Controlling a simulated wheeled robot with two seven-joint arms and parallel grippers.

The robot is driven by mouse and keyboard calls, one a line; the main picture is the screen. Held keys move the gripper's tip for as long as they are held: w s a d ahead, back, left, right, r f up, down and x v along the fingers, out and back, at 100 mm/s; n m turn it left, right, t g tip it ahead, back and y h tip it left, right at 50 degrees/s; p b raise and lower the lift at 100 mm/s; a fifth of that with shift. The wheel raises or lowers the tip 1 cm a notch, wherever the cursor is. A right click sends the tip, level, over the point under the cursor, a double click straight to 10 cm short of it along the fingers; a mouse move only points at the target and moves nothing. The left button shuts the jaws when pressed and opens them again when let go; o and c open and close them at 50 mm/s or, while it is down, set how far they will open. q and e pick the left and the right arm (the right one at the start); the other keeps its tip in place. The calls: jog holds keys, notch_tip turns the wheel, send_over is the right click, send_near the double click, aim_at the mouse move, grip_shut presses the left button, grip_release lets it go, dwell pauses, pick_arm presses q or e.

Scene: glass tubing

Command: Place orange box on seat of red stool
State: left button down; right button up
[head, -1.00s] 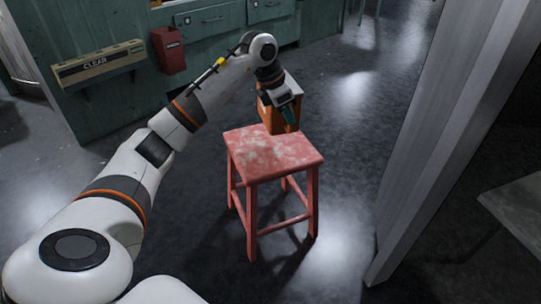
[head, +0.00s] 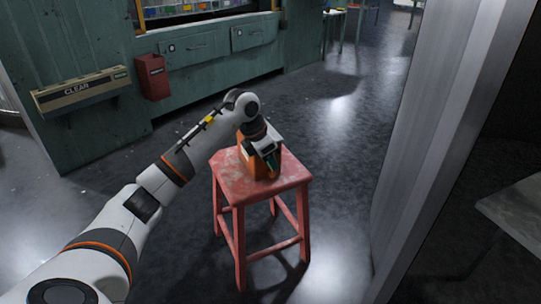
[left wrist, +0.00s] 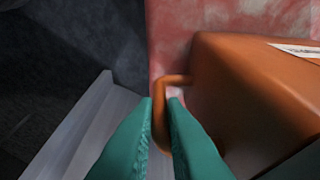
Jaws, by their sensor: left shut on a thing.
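The red stool (head: 235,178) stands upright on the dark floor, its square seat worn and pale in patches. The orange box (head: 254,165) is over the seat, partly hidden by my left gripper (head: 271,168). In the left wrist view the orange box (left wrist: 245,95) fills the right side, with a handle loop (left wrist: 159,115) on its side. My left gripper's teal fingers (left wrist: 162,118) are shut on that loop. The red seat (left wrist: 215,22) lies behind the box; I cannot tell whether the box touches it. My right gripper is out of view.
A grey panel (head: 425,130) rises to the right of the stool. The floor (head: 340,150) between stool and panel is open.

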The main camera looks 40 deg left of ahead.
pick_arm(q)
jog(key=shift+r, duration=0.1)
jog(key=c, duration=1.9)
grip_release()
jog(key=shift+f, duration=0.25)
jog(key=shift+c, duration=0.2)
jog(key=o, duration=0.4)
jog(key=shift+r, duration=0.1)
jog(key=shift+o, duration=0.2)
